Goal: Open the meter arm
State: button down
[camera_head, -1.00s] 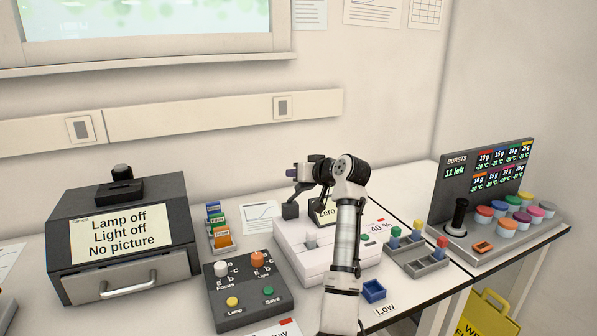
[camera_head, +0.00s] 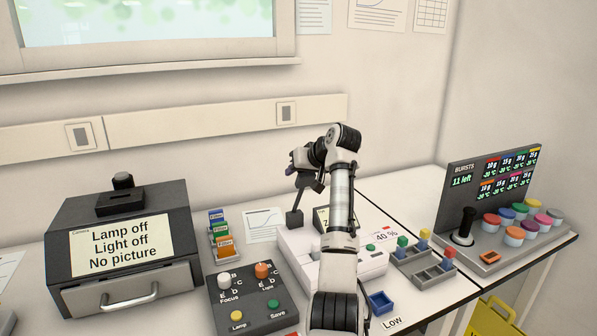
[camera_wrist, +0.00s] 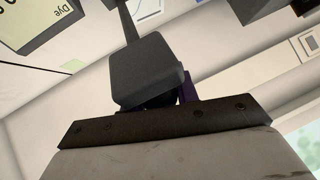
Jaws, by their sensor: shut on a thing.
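The meter (camera_head: 299,249) is a low white instrument on the bench with a green button and a "40 %" display. A dark block (camera_head: 294,218) on a thin stem, which looks like part of the meter arm, stands at its back left. My gripper (camera_head: 304,180) is at the top of that stem, above the meter's back. In the wrist view a dark rounded block (camera_wrist: 148,72) fills the space before the gripper's dark crossbar, with a purple finger part behind it. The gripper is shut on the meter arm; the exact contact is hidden. My arm hides the meter's middle.
A dark camera box (camera_head: 122,250) and a knob panel (camera_head: 250,299) stand to the left. A grey cuvette rack (camera_head: 428,268) and a blue tray (camera_head: 381,303) are on the right. The "BURSTS" panel (camera_head: 490,190) with coloured caps stands at far right.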

jog(key=shift+f, duration=0.3)
jog(key=c, duration=1.1)
grip_release()
jog(key=shift+o, duration=0.2)
jog(key=shift+r, duration=0.1)
jog(key=shift+d+r, duration=0.1)
jog(key=b+v, duration=0.4)
jog(key=v, duration=0.9)
jog(key=shift+s+r+b, duration=0.2)
jog(key=shift+s+b, duration=0.1)
jog(key=shift+b, duration=0.1)
jog(key=shift+d, duration=0.15)
